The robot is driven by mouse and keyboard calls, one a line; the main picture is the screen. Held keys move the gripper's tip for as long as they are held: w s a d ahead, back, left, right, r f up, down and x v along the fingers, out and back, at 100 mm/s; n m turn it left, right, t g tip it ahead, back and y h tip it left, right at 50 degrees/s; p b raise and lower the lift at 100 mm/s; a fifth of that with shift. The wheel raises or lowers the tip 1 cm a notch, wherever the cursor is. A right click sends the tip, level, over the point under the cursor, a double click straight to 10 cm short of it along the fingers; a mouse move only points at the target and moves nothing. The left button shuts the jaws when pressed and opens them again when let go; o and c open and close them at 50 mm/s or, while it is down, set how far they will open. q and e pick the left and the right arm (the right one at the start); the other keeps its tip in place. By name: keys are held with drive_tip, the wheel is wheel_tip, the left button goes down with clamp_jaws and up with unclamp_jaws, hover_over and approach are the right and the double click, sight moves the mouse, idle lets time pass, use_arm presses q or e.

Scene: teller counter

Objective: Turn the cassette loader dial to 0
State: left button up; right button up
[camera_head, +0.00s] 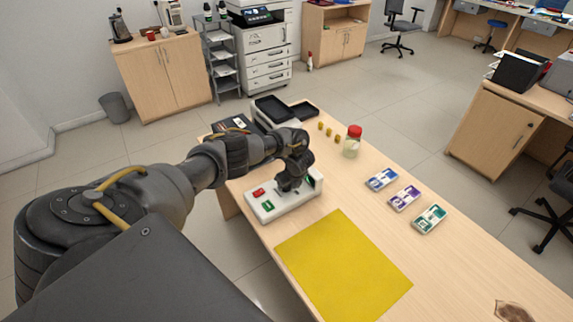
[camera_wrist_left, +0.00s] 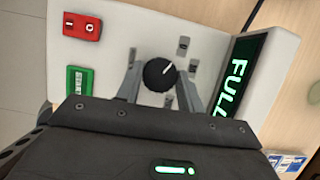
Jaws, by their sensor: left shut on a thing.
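The cassette loader (camera_head: 290,204) is a white box at the left edge of the desk; its panel (camera_wrist_left: 130,30) fills much of the left wrist view. The dial (camera_wrist_left: 160,74) is a round black knob with a white pointer line, which points up and right in that view. Small grey labels surround it, too small to read. My left gripper (camera_head: 288,186) is over the loader, its two fingers (camera_wrist_left: 160,82) on either side of the dial, shut on it. The gripper hides the dial in the head view. My right gripper is not in view.
The panel has a red switch (camera_wrist_left: 82,26), a green START button (camera_wrist_left: 82,80) and a display (camera_wrist_left: 239,72) reading FULL. A yellow mat (camera_head: 342,265) lies in front. Banknote bundles (camera_head: 404,197) and a red-lidded jar (camera_head: 352,141) stand to the right; black trays (camera_head: 272,109) are behind.

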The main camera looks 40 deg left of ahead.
use_arm(q)
drive_tip(key=shift+a, duration=0.1)
drive_tip(key=o, duration=1)
drive_tip(key=shift+r, duration=0.1)
drive_tip(key=v, duration=0.5)
drive_tip(key=shift+r+p, duration=0.1)
drive_tip(key=shift+p, duration=0.3)
drive_tip(key=p+v, duration=0.3)
drive_tip(key=v, duration=0.2)
drive_tip(key=shift+r, duration=0.25)
